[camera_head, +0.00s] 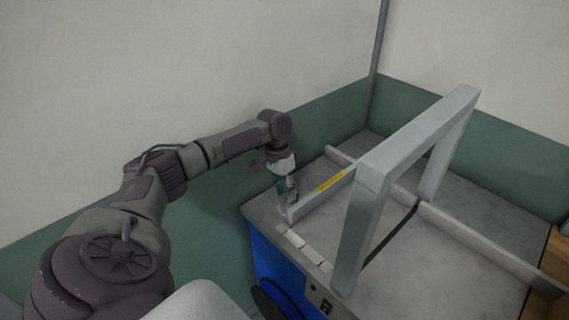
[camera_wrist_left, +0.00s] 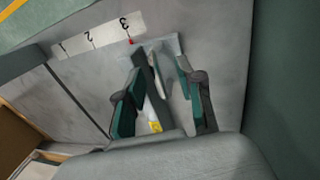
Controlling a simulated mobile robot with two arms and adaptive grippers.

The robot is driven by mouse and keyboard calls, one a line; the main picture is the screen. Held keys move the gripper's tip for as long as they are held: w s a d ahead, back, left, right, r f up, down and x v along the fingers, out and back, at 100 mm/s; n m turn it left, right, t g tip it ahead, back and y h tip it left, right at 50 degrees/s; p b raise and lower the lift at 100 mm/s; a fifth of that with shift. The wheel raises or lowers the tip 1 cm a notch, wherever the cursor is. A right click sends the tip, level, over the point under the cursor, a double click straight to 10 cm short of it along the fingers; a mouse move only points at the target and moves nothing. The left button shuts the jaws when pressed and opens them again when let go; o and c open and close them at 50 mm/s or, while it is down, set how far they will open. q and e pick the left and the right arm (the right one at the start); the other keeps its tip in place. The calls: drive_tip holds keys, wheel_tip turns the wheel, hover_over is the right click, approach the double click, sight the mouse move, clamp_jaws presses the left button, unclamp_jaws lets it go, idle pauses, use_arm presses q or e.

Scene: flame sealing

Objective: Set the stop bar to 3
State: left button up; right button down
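The stop bar (camera_head: 322,188), a pale bar with a yellow label, lies across the grey machine top (camera_head: 466,262). In the left wrist view its end plate (camera_wrist_left: 166,44) is beside a white scale (camera_wrist_left: 100,36) marked 1, 2 and 3. A small red pointer (camera_wrist_left: 130,41) is at the 3 end of the scale, close to that mark. My left gripper (camera_head: 287,193) is at the bar's near left end. In the left wrist view my left gripper (camera_wrist_left: 160,82) has its fingers apart, one either side of the bar, with a gap on the right. My right gripper is out of view.
A grey upright frame (camera_head: 415,140) stands over the machine to the right of my left gripper. A long metal rail (camera_head: 480,245) crosses the top behind it. Green-and-white walls are close behind. A brown wooden edge (camera_head: 552,262) is at the right.

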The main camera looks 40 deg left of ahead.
use_arm(q)
wheel_tip(320, 180, up, 12)
drive_tip(key=a, duration=0.2)
drive_tip(key=shift+a+f, duration=0.2)
drive_tip(key=shift+a, duration=0.1)
drive_tip(key=shift+w, duration=0.1)
